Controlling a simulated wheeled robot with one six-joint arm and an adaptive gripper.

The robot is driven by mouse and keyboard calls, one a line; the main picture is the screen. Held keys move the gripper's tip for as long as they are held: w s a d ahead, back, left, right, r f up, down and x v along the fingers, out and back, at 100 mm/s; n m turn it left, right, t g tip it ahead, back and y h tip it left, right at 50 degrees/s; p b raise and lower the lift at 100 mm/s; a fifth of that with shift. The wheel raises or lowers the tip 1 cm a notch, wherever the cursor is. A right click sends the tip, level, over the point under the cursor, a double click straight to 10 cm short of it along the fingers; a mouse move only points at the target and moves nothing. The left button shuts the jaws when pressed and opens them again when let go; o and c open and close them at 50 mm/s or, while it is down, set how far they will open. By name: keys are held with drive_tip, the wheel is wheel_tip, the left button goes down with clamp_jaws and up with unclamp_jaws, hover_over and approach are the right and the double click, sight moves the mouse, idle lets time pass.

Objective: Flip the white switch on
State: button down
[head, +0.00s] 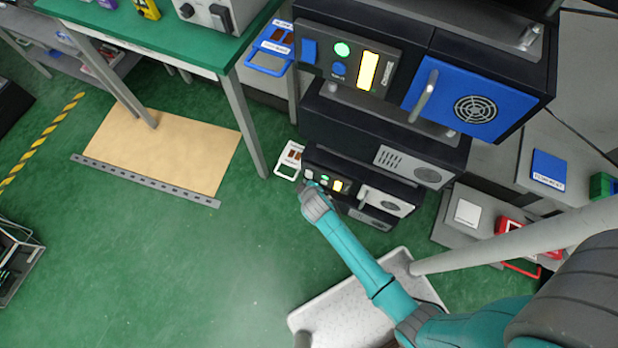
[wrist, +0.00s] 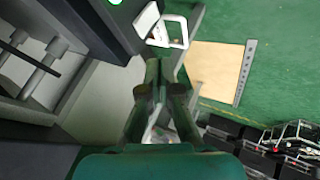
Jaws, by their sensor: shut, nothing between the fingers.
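The white switch (head: 291,158) is a small white fixture with a loop-shaped handle, left of the lower black cabinet in the head view. Its handle loop points down and to the left there. No contact shows. In the head view my gripper (head: 309,188) is small and partly hidden by my wrist, close to the switch's lower right.
A black cabinet (head: 325,160) with lit buttons is right beside the switch. A larger blue-doored unit (head: 470,100) stands above it. A similar blue switch (head: 270,50) and a red switch (head: 515,228) are farther off. Green floor (head: 200,260) is free to the left.

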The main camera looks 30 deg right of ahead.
drive_tip(key=v, duration=0.4)
drive_tip(key=shift+w+d+r, duration=0.15)
drive_tip(key=shift+d+r, duration=0.15)
drive_tip(key=shift+r, duration=0.1)
